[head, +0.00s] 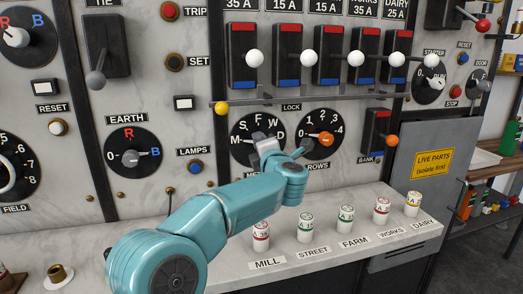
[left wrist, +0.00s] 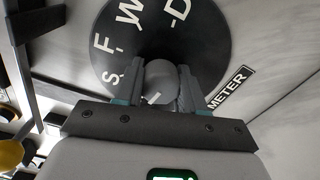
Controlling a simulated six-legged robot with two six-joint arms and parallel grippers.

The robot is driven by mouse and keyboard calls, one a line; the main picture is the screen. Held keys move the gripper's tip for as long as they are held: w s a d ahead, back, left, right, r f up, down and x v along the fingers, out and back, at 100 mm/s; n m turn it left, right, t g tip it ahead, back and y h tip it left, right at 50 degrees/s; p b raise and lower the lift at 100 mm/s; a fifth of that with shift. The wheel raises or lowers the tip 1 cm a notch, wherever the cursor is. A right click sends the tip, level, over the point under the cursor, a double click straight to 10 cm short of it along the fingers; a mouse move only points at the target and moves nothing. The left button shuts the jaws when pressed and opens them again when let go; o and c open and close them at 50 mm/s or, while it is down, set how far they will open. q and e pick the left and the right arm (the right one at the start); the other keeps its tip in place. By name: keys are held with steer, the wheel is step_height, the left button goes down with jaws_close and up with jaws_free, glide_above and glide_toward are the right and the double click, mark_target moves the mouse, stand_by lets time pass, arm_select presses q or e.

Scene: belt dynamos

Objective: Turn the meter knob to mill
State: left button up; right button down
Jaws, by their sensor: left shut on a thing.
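The meter dial (head: 257,131) is a black disc with white letters M, S, F, W and D, on the marble panel. It also shows in the left wrist view (left wrist: 150,42), with the METER label (left wrist: 230,89) beside it. My left gripper (head: 264,139) reaches it from the front right and covers its lower right part. In the left wrist view its two fingers are shut on the grey round meter knob (left wrist: 161,78). A short white mark shows on the knob. The M is hidden in that view, and I cannot tell which letter the mark meets. My right gripper is out of view.
The rows dial (head: 320,139), with an orange knob, is close right of my gripper. A rail (head: 300,99) with a yellow ball runs above. Several labelled fuses (head: 305,228) stand on the ledge below my forearm. The bank switch (head: 376,130) is farther right.

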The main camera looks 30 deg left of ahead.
arm_select(q)
steer(key=shift+s+a+f, duration=0.1)
stand_by(0.4)
steer(key=o, duration=0.8)
steer(key=shift+c, duration=0.2)
steer(key=o, duration=0.3)
steer(key=shift+s, duration=0.1)
steer(key=shift+d, duration=0.25)
steer(key=b+v, duration=0.1)
steer(key=v, duration=1.5)
steer(key=shift+b, duration=0.3)
